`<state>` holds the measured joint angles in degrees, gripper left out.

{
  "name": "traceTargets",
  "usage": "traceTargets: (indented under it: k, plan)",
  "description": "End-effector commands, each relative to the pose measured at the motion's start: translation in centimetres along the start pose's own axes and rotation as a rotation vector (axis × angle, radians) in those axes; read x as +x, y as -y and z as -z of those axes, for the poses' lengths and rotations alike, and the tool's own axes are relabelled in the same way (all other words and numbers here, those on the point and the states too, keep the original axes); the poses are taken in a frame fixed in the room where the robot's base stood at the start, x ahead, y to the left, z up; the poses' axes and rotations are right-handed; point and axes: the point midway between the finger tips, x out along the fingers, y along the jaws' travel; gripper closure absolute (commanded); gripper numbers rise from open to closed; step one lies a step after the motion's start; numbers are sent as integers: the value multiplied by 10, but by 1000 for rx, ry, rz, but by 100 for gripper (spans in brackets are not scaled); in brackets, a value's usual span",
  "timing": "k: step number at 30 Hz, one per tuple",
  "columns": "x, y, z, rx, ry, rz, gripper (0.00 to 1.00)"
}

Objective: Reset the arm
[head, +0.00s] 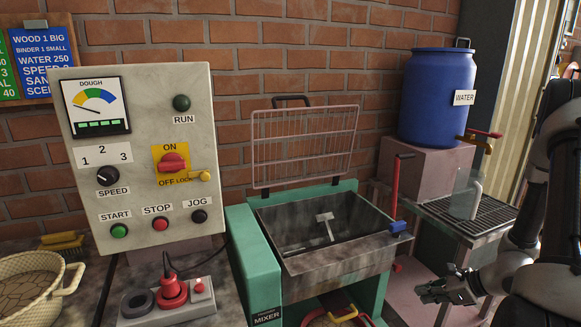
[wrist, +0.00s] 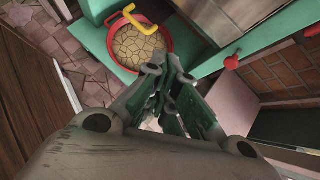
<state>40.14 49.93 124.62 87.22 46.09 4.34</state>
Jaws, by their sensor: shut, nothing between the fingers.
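My arm (head: 545,200) reaches down the right side of the head view, folded at the elbow. My gripper (head: 447,291) hangs low at the right, in front of the drain table and to the right of the mixer (head: 262,265). In the wrist view my gripper (wrist: 172,95) has its green-padded fingers together, with nothing between them. It is apart from the things around it.
A red tub (wrist: 140,48) with a yellow handle holds a cracked tan mass below the mixer. A red lever (head: 396,185) stands at the mixer's right. A blue water barrel (head: 436,95) and clear jug (head: 466,193) are near my arm. A control panel (head: 140,160) stands left.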

Motion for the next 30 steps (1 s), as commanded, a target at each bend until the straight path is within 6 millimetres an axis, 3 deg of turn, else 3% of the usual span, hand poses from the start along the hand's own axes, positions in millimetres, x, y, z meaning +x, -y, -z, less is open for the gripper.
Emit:
traceTargets:
  k: [6, 12, 21, 27, 30]
  plan:
    - [-73, -60, -52, -505, 9, -272, 100]
    - [-150, -102, -83, -998, -58, -513, 100]
    - [-254, -124, -118, -1639, -287, -743, 100]
    - [-304, -130, -152, -1980, -479, -737, 100]
    - [-318, -136, -170, -2103, -540, -669, 100]
